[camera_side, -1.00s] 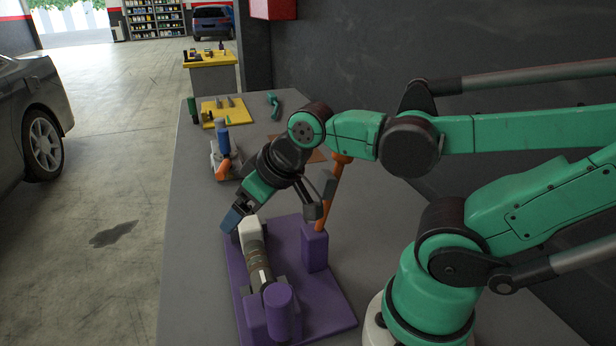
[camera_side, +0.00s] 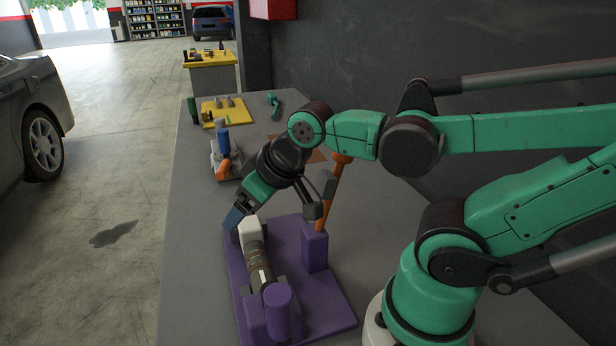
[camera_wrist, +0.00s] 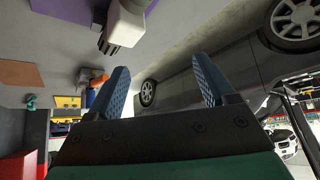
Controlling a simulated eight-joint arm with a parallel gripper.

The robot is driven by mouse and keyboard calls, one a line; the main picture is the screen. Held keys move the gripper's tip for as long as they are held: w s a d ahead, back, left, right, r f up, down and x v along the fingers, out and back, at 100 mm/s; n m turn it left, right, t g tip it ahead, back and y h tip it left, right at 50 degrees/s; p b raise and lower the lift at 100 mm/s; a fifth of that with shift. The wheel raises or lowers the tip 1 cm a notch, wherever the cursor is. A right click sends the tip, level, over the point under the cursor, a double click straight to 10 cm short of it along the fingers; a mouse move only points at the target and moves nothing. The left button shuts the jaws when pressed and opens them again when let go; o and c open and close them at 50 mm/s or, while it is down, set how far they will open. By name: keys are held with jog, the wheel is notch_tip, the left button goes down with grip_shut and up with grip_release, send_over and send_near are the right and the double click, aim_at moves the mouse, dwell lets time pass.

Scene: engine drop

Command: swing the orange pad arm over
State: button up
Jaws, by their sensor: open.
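The orange pad arm (camera_side: 333,195) stands steeply from a purple post (camera_side: 315,248) on the purple fixture base (camera_side: 328,295), its upper end leaning slightly right. My wrist partly covers it in the side view. A grey and white cylindrical part (camera_side: 256,262) lies along the fixture. My gripper (camera_side: 235,217) points down and left beside the white far end of that part, apart from the orange arm. In the wrist view my gripper (camera_wrist: 166,90) has its two blue fingers wide apart with nothing between them. The orange arm cannot be made out there.
A purple cylinder (camera_side: 279,307) stands at the fixture's near end. A blue and orange tool (camera_side: 222,152) stands farther back on the grey bench (camera_side: 190,250). A yellow tray (camera_side: 224,108) lies at the far end. The bench left of the fixture is clear.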

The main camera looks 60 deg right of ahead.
notch_tip(320, 180, up, 17)
jog(key=s+d+n+g+y, duration=0.1)
jog(key=s+d+n, duration=0.1)
jog(key=s+d, duration=0.1)
jog(key=s+d+n+g+y, duration=0.1)
jog(key=s+d+n, duration=0.1)
jog(key=s+d, duration=0.2)
jog(key=s+d+r+n+g+y, duration=0.1)
jog(key=s+d+n, duration=0.1)
jog(key=s+d, duration=0.2)
jog(key=shift+s+d+g, duration=0.25)
jog(key=shift+s+g, duration=0.05)
jog(key=shift+s, duration=0.25)
send_near(332, 183)
jog(key=shift+w+d+f, duration=0.15)
jog(key=shift+w+f, duration=0.45)
jog(key=shift+f, duration=0.35)
jog(key=shift+w+d+f, duration=0.15)
jog(key=shift+w+f, duration=0.5)
jog(key=shift+f, duration=0.35)
jog(key=shift+c, duration=0.3)
grip_shut()
